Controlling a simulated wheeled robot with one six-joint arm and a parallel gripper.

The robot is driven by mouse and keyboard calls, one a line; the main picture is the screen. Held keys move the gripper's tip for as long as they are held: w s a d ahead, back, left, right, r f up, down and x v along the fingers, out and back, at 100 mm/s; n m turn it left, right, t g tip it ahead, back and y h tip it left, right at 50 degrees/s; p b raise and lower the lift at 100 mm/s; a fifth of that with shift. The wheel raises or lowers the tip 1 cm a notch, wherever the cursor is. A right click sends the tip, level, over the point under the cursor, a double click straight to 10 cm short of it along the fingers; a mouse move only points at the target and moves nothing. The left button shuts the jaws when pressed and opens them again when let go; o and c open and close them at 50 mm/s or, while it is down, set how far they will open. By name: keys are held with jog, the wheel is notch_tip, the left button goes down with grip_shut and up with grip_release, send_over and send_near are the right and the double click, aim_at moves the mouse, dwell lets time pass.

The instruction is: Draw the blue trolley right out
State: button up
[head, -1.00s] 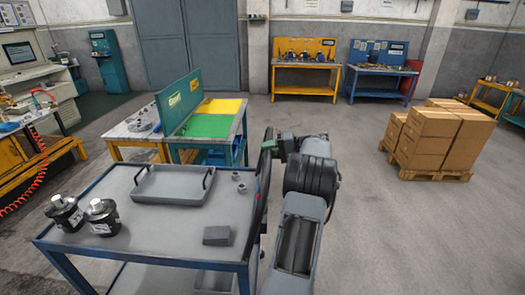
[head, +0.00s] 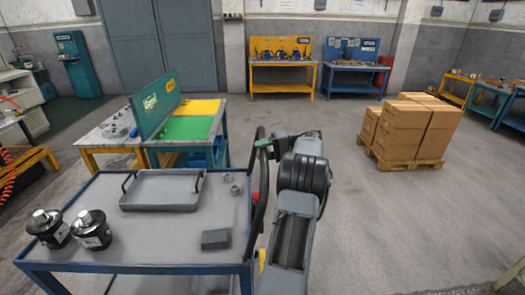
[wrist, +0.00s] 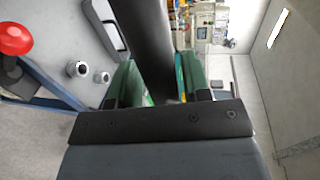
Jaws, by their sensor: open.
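The blue trolley (head: 128,267) fills the lower left of the head view, its grey top carrying several things. Its black upright handle (head: 258,195) rises at its right edge, beside my arm. My gripper (head: 264,143) is at the upper part of this handle. In the wrist view, the green fingers of my gripper (wrist: 158,82) are apart, one on each side of the black handle bar (wrist: 143,35). The bar runs between them; I cannot tell whether either finger touches it. A red knob (wrist: 15,39) shows at the trolley's edge.
A grey tray (head: 160,204), two black motors (head: 92,231), a grey block (head: 215,239) and small fittings (head: 235,190) stand on the trolley. A workbench with a green panel (head: 156,105) is close behind it. Boxes on a pallet (head: 408,130) stand right. Floor at right is clear.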

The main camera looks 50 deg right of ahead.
jog(key=shift+o, duration=0.9)
jog(key=p+v, duration=0.7)
jog(key=v, duration=0.6)
jog(key=shift+s+d+r, duration=0.2)
jog(key=shift+d+r, duration=0.05)
jog(key=shift+r, duration=0.05)
jog(key=shift+s+f, duration=0.1)
